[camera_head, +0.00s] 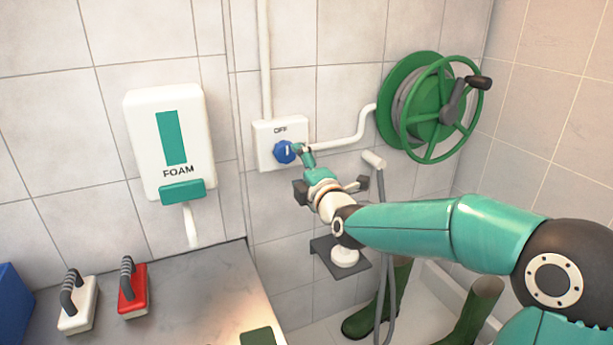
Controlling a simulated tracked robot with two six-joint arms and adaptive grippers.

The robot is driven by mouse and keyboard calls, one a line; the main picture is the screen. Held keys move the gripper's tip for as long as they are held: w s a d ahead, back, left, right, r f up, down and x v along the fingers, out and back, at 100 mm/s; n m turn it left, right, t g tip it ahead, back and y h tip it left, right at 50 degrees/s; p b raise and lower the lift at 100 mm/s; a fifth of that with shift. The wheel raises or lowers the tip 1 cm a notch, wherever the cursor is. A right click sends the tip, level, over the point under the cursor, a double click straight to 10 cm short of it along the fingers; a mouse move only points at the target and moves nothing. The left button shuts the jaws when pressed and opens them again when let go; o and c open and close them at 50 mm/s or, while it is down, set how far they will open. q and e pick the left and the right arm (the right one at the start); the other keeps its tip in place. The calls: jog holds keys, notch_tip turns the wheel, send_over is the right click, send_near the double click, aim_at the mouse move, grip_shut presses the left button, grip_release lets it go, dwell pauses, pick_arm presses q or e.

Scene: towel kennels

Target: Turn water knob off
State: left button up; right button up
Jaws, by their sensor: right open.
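The water knob (284,152) is a round blue dial with a light pointer mark. It sits on a white wall plate (265,147) with "OFF" printed above the knob. My right gripper (302,150) is at the right side of the knob, with its teal fingers very close to it. I cannot tell whether a finger touches the knob. The gripper is open, and its far finger is partly hidden. My left gripper does not show.
A white foam dispenser (145,140) hangs left of the knob. A green hose reel (425,105) is mounted at the right. Red (131,292) and white (77,305) brushes lie on the grey counter (185,310). A small dark shelf (325,245) and green boots (372,310) are below my arm.

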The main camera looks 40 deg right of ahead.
jog(key=v, duration=0.4)
jog(key=shift+f, duration=0.1)
dwell(0.4)
